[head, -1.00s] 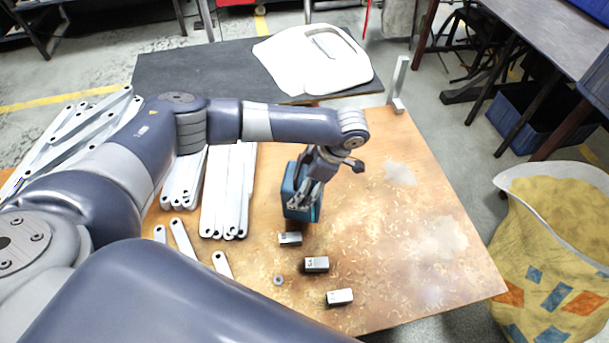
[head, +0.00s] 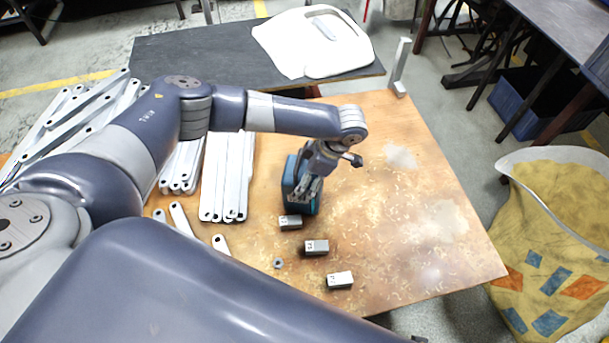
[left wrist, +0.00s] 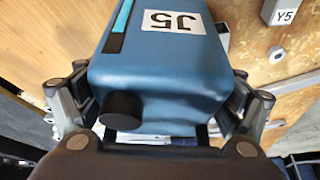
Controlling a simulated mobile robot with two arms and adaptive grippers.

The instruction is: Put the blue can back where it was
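The blue can (head: 290,181) is a boxy blue canister. In the left wrist view the can (left wrist: 160,75) shows a white "J5" label and a black round cap. My left gripper (head: 308,190) is around it near the middle of the wooden table. In the left wrist view my left gripper (left wrist: 158,105) has a finger on each side of the can and is shut on it. Whether the can's base touches the table is hard to tell. My right gripper is not in view.
Several small labelled metal blocks (head: 316,248) and a nut (head: 278,263) lie in front of the can. Galvanized brackets (head: 228,180) lie to its left. An upright metal bracket (head: 400,66) stands at the back corner. The table (head: 430,180) is clear on the right.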

